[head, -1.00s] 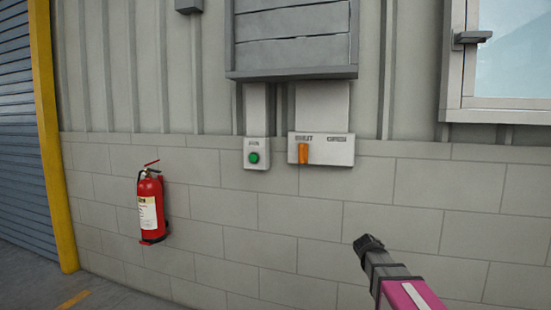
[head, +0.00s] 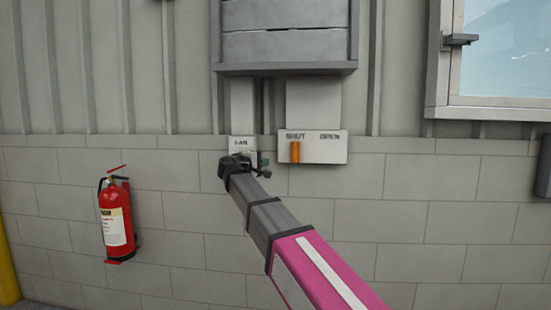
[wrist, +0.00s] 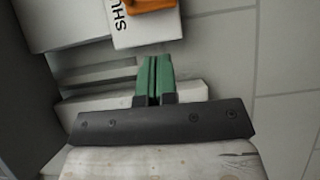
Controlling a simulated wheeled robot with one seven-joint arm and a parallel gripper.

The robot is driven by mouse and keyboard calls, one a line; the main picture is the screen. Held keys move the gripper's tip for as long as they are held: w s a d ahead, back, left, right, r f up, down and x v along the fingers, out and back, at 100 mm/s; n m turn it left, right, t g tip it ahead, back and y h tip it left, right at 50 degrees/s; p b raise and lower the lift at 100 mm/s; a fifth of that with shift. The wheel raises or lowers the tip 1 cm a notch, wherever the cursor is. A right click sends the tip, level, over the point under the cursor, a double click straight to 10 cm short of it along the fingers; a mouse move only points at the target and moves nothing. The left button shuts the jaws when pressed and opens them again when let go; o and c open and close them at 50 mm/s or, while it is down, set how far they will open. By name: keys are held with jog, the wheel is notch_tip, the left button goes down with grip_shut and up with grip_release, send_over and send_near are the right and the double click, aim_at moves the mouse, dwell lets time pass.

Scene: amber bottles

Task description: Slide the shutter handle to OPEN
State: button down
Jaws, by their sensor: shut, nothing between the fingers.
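The orange shutter handle (head: 295,152) sits at the left end of its white panel (head: 325,149), under the word SHUT; the word OPEN is at the right. In the wrist view the handle (wrist: 150,4) shows at the top edge, beside the letters SHU. My gripper (head: 262,168) is in front of the FAN box (head: 242,143), left of the handle and slightly lower, apart from it in the picture. Its green fingers (wrist: 154,80) are together and empty. The green button seen earlier on the FAN box is hidden behind my gripper.
A grey louvred shutter (head: 285,40) with a protruding lower ledge is above the panel. A red fire extinguisher (head: 116,215) hangs at the left. A window (head: 490,60) is at the upper right.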

jog(key=shift+a+r, duration=0.35)
jog(key=shift+a, duration=0.1)
jog(key=s+d+x, duration=0.1)
jog(key=d+x, duration=0.1)
jog(key=x, duration=1)
jog(key=shift+d, duration=0.45)
jog(key=shift+d, duration=0.1)
jog(key=d, duration=1.5)
jog(key=shift+s+d, duration=0.2)
jog(key=shift+s, duration=0.05)
